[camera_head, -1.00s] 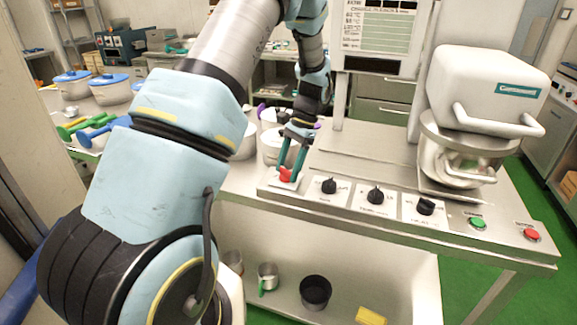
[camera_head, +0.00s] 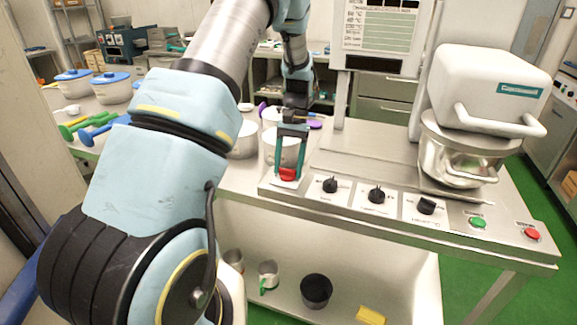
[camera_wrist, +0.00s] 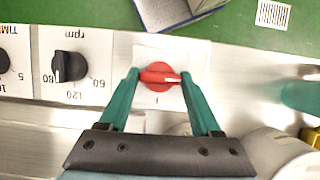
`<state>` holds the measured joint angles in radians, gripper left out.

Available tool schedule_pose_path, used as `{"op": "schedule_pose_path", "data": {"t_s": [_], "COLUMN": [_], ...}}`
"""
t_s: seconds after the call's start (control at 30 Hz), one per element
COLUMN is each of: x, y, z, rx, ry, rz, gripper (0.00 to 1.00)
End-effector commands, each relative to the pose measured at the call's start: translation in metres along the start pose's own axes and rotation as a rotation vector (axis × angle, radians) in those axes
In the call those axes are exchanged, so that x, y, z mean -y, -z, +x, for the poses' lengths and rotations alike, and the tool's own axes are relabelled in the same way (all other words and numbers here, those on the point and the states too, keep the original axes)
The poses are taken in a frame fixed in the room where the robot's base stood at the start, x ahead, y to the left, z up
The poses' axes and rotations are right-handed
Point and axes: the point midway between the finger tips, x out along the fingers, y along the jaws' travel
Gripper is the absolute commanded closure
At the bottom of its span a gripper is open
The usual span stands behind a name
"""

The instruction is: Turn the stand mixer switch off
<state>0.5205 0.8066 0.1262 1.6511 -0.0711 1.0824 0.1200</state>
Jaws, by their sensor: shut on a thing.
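The stand mixer (camera_head: 480,85) is white, with a metal bowl (camera_head: 450,165) under its head, at the right of the head view. Its red rotary switch (camera_head: 288,174) sits on a white plate at the left end of the control panel. In the wrist view the red switch (camera_wrist: 158,71) has a white pointer line lying crosswise, towards the right, with an "I" mark below it. My gripper (camera_head: 289,168) comes down over the switch. Its green fingers stand one on each side and are shut on the two ends of the knob (camera_wrist: 160,82).
Black knobs (camera_head: 376,195) and green (camera_head: 477,222) and red (camera_head: 532,234) buttons line the panel right of the switch. Pots (camera_head: 245,138) stand behind and left of my gripper. The steel worktop (camera_head: 350,150) behind the knobs is mostly bare.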

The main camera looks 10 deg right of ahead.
Motion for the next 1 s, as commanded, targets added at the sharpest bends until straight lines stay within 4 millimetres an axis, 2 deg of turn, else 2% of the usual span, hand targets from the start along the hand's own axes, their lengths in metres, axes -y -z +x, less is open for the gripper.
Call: {"op": "schedule_pose_path", "data": {"t_s": [0.37,0.4,0.63,0.87,1.0], "x": [0.0000,0.0000,0.0001,0.0000,0.0001], "y": [0.0004,0.0004,0.0002,0.0001,0.0016], "z": [-0.0005,-0.0006,-0.0003,-0.0002,-0.0073], "rx": [-0.002,-0.002,-0.001,-0.001,-0.005], "ry": [-0.002,-0.002,-0.002,-0.001,-0.001], "rz": [-0.006,-0.006,-0.005,-0.004,-0.004], "gripper": [0.91,0.32,0.06,0.05,0.05]}}
